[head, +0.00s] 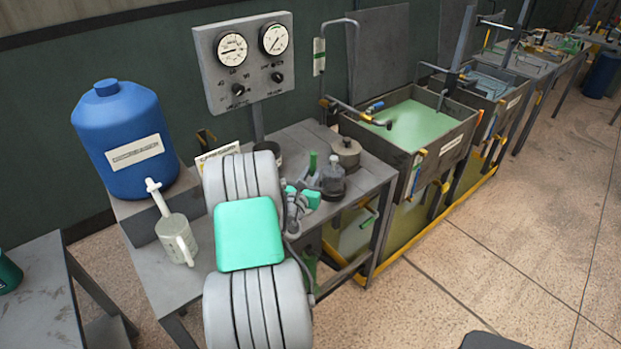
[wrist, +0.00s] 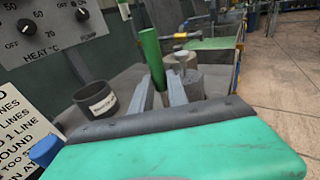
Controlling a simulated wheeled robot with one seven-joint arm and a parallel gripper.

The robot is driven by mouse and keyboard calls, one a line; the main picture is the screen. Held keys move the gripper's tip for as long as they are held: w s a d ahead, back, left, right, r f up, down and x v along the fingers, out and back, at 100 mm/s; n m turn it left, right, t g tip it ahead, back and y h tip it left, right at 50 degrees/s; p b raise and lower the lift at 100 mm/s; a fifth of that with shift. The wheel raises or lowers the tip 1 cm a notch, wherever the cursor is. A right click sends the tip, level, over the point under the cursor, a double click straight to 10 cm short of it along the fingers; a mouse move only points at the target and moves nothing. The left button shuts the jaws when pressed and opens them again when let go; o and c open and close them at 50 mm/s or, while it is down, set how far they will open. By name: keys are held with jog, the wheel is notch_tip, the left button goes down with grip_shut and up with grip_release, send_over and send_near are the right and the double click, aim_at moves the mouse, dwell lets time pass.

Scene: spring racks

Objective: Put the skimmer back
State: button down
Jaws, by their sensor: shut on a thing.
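A green handle (wrist: 152,55), which I take to be the skimmer's, stands nearly upright between my fingers in the wrist view. My gripper (wrist: 162,85) is shut on it. In the head view the handle (head: 312,163) shows just beyond my gripper (head: 301,195), above the metal bench. The skimmer's lower end is hidden, so I cannot tell whether it touches anything. A dark cup with a white label (wrist: 95,98) stands left of my gripper in the wrist view; it also shows partly behind my arm in the head view (head: 267,149).
A tank of green liquid (head: 410,125) lies beyond. A blue drum (head: 125,140) and white jug (head: 177,238) are left. Open floor (head: 530,230) lies right.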

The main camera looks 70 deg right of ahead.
jog(key=c, duration=1.3)
grip_release()
jog(key=shift+f, duration=0.15)
jog(key=s+a+r+b, duration=0.1)
jog(key=a+b, duration=0.2)
jog(key=a, duration=0.9)
jog(key=shift+s, duration=0.25)
